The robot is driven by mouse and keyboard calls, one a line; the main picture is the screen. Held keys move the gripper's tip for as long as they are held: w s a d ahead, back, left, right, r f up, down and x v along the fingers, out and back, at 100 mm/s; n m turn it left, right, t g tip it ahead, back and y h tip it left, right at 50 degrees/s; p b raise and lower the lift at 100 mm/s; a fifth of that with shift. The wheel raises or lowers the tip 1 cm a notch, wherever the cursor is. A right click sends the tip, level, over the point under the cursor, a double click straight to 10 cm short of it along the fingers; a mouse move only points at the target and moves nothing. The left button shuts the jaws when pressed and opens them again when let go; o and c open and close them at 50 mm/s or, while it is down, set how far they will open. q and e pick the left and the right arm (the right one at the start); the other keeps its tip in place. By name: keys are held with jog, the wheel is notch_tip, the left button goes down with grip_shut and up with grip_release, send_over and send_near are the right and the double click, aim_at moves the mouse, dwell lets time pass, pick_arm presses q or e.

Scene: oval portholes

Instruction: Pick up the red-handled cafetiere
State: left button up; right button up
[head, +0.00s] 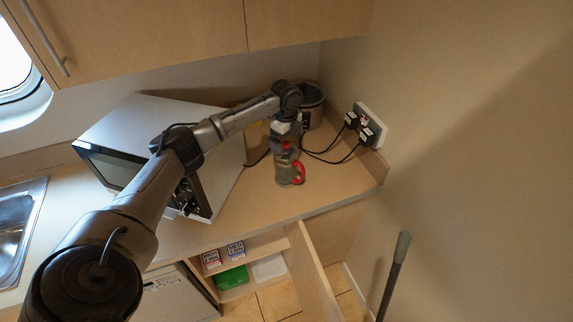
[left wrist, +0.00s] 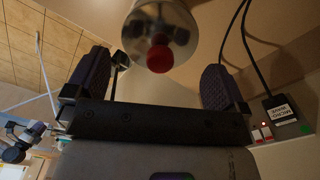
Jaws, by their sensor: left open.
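The red-handled cafetiere (head: 287,173) stands upright on the counter in the head view, its red handle facing right and a red knob on its lid. In the left wrist view its shiny round lid and red knob (left wrist: 160,57) show at the top, between my fingers. My left gripper (head: 285,145) is open and just behind and above the cafetiere, its fingers (left wrist: 155,75) spread to either side of the lid. I cannot tell whether a finger touches it. The gripper partly hides the cafetiere's top in the head view.
A microwave (head: 130,118) stands left of the cafetiere, partly behind my left arm. A dark metallic pot (head: 312,105) is in the back corner. Black cables run to plugs in the wall socket (head: 369,126) at right. Counter in front of the cafetiere is clear; a cupboard door (head: 313,275) hangs open below.

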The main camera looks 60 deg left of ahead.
aim_at(290, 168)
pick_arm(q)
jog(key=shift+f+p, duration=0.7)
jog(key=shift+f, duration=1.6)
jog(key=c, duration=1.3)
